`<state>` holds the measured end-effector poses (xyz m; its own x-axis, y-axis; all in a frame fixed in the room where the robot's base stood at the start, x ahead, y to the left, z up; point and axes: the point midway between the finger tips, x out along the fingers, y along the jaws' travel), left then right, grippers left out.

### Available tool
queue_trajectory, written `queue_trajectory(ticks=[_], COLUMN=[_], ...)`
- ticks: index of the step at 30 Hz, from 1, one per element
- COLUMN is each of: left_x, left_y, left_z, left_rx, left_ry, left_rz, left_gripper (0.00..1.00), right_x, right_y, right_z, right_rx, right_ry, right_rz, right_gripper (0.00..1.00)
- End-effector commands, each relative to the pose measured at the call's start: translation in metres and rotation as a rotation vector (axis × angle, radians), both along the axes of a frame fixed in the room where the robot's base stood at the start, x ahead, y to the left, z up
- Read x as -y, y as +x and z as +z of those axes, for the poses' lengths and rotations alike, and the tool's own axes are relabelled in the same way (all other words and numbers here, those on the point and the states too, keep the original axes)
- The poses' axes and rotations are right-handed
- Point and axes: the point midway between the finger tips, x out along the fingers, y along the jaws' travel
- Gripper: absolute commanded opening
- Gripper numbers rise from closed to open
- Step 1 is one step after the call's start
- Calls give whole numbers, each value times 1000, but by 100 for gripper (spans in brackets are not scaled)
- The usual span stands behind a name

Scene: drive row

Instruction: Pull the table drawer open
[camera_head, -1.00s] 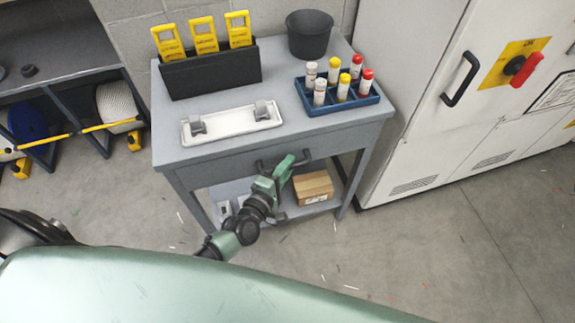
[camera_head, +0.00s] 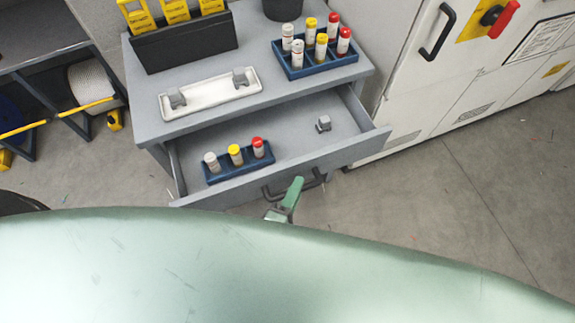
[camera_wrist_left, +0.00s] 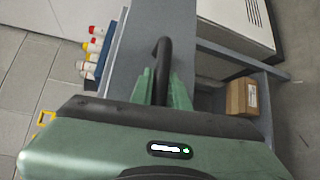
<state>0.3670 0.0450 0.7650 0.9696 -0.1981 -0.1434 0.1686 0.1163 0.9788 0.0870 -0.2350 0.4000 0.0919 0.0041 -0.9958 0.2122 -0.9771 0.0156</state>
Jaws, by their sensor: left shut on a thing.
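The table drawer (camera_head: 290,140) stands pulled out from the grey table (camera_head: 215,112). Its inside shows in the head view, with a small blue rack (camera_head: 238,166) of capped tubes at the left and a small grey block (camera_head: 323,124) at the right. My left gripper (camera_head: 288,200) is at the dark bar handle (camera_head: 312,180) on the drawer front. In the left wrist view the green fingers (camera_wrist_left: 162,90) are shut around the handle (camera_wrist_left: 162,62). My own green body hides most of the left arm. My right gripper is not in view.
On the tabletop are a white tray (camera_head: 210,107) with two grey clips, a blue rack (camera_head: 318,67) of tubes, a dark holder (camera_head: 184,46) with yellow items and a dark bin (camera_head: 283,8). A white cabinet (camera_head: 420,85) stands close at right. The floor at right is clear.

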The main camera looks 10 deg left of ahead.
Motion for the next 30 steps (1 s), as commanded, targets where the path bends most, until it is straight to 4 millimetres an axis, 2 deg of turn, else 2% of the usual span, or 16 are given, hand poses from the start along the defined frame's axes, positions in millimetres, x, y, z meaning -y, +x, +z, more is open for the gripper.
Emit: queue_trajectory(ticks=[3, 9, 24, 25, 27, 30], left_x=[11, 22, 25, 25, 25, 26], left_y=[-18, -34, -39, -39, -39, -39], left_z=[-2, -1, -1, -1, -1, -1], left_rx=[-3, -2, -1, -2, -2, -2], left_ry=[1, 1, 3, 3, 2, 2], left_rz=[0, 0, -1, -1, -1, -1], left_gripper=[0, 0, 0, 22, 38, 38], right_x=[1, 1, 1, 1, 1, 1], right_y=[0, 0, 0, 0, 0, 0], right_z=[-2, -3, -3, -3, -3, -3], right_rx=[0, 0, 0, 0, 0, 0], right_ry=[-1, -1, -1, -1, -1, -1], right_rz=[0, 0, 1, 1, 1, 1], right_gripper=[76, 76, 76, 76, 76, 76])
